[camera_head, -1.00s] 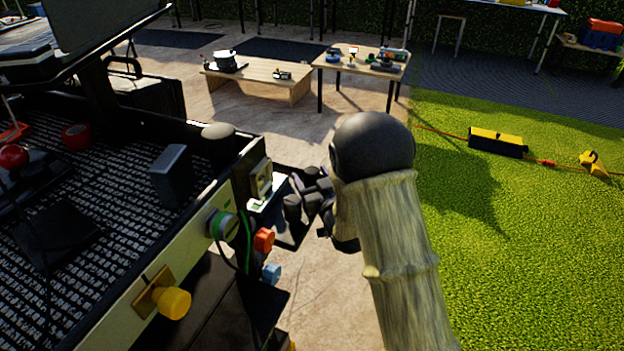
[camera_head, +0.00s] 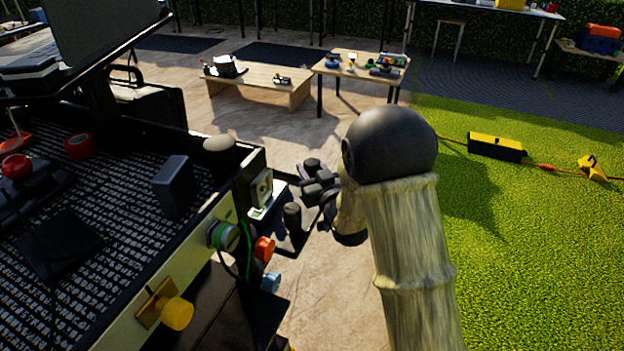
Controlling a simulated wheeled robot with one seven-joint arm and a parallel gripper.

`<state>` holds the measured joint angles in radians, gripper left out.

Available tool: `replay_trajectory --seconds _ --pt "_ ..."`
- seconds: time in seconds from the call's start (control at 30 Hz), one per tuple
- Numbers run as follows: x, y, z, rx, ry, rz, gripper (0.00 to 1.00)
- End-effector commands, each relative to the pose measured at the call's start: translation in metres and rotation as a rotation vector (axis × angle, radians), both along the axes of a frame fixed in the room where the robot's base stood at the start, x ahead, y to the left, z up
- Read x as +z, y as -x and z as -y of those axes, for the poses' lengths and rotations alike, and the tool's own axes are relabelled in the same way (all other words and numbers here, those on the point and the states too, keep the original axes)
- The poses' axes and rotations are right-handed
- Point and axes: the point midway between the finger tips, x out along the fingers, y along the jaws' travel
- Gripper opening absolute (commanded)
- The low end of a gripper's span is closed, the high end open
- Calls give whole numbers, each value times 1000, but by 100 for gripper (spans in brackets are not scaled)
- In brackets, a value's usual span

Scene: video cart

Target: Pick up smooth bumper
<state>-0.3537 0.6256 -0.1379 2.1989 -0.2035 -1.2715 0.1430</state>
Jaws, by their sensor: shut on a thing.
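My gripper (camera_head: 325,186) is to the right of the video cart, beside and above a small black side tray. It is dark and partly hidden behind my pale arm. It is shut on a dark rounded piece (camera_head: 312,165), which seems to be the smooth bumper. The piece's outline blends with the dark fingers, so its exact grip cannot be told. Another dark, rounded upright piece (camera_head: 292,215) stands on the black side tray (camera_head: 285,243), just below and left of my gripper.
Two wooden tables stand far back.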

Motion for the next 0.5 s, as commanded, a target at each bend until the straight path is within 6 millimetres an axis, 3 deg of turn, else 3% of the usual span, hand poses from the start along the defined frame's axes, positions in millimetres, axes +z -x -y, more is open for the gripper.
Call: replay_trajectory --seconds 0.03,0.2,0.5 --pt "16 0 0 0 -3 5 13" --pt "42 0 0 0 -1 3 13" --pt "50 0 0 0 0 0 13"
